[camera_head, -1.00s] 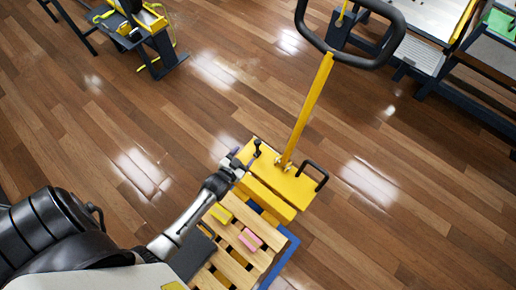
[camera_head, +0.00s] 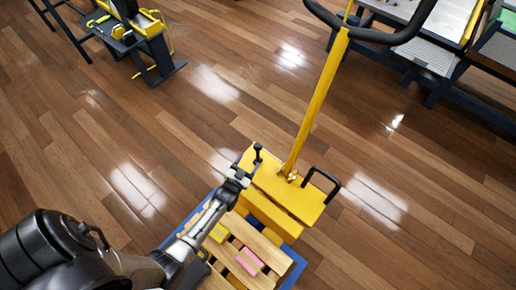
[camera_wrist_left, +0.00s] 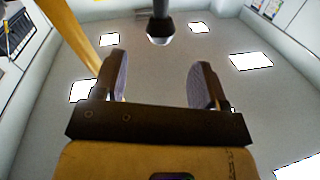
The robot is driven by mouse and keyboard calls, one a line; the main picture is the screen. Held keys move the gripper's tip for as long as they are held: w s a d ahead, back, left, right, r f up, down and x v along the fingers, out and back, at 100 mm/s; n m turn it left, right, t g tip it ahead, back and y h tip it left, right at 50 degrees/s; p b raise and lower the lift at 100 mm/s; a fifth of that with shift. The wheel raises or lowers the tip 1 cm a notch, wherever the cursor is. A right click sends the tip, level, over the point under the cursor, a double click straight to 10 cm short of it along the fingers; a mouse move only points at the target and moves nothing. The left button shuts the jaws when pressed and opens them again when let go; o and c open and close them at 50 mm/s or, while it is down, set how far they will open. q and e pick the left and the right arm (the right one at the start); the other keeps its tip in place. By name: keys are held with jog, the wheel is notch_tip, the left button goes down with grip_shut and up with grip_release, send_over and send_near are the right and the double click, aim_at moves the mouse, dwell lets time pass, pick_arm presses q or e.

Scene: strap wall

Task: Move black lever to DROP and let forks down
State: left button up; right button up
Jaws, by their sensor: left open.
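The yellow pallet jack (camera_head: 283,190) stands in the middle of the head view, with its tall yellow tiller (camera_head: 318,105) rising to a black loop handle. A small black lever (camera_head: 257,151) with a round knob stands upright at the left corner of its yellow top. My left gripper (camera_head: 243,169) is close beside the lever, on its near side, open and empty. In the left wrist view, the two fingers (camera_wrist_left: 155,82) are spread apart, and a dark knob (camera_wrist_left: 160,28) shows beyond them, roughly centred between them. No DROP mark is readable. My right gripper is out of view.
A wooden pallet (camera_head: 240,260) with a pink block (camera_head: 250,262) sits in front of the jack, inside a blue floor outline. A black bent handle (camera_head: 324,182) stands at the jack's right. Open wooden floor lies around; benches stand at the back.

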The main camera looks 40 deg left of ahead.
aim_at(258, 146)
pick_arm(q)
jog(key=b+x, duration=0.3)
jog(key=x, duration=0.4)
jog(key=shift+w+a+f, duration=0.1)
jog(key=shift+w, duration=0.25)
jog(key=shift+w+a, duration=0.1)
jog(key=shift+w, duration=0.35)
grip_shut()
